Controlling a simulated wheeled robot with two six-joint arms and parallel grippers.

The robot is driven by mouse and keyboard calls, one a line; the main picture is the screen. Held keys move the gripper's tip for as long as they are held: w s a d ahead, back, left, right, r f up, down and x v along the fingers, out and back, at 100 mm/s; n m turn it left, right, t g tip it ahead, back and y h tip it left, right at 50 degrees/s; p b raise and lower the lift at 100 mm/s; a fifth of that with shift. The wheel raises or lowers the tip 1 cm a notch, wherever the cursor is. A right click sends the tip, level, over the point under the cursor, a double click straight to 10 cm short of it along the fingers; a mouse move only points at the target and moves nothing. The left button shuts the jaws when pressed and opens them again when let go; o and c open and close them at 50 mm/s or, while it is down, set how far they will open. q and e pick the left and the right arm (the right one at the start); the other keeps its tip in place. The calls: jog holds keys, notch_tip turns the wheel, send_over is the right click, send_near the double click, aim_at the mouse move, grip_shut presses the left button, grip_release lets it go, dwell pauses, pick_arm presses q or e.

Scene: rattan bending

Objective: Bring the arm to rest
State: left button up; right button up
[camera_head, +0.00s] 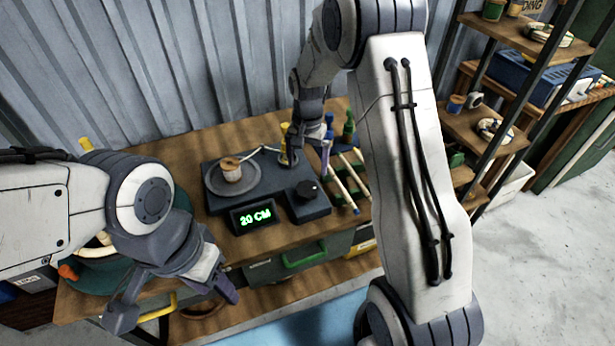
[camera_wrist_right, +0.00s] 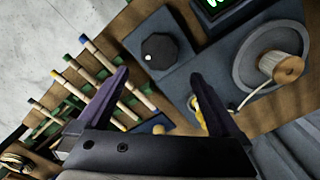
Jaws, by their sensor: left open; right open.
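My left gripper (camera_head: 175,303) is open and empty at the lower left, in front of the table's front edge. My right gripper (camera_head: 308,160) is open and hangs over the right rear of a dark device (camera_head: 222,174). In the right wrist view, the spread jaws (camera_wrist_right: 163,82) have nothing gripped between them. A small yellow part (camera_wrist_right: 198,112) of the device shows close to one finger; I cannot tell if they touch. The device carries a round plate with a pale spool (camera_head: 231,170), a black knob (camera_head: 307,189) and a display (camera_head: 253,216) reading 20 CM.
Several colour-tipped sticks (camera_head: 344,192) lie in a green rack right of the device. Small bottles (camera_head: 348,128) stand behind it. A shelf (camera_head: 497,120) stands at the right, and a corrugated wall (camera_head: 190,60) is behind the wooden table (camera_head: 180,160).

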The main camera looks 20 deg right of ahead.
notch_tip(320, 180, up, 2)
jog(key=shift+r, duration=0.1)
dwell(0.4)
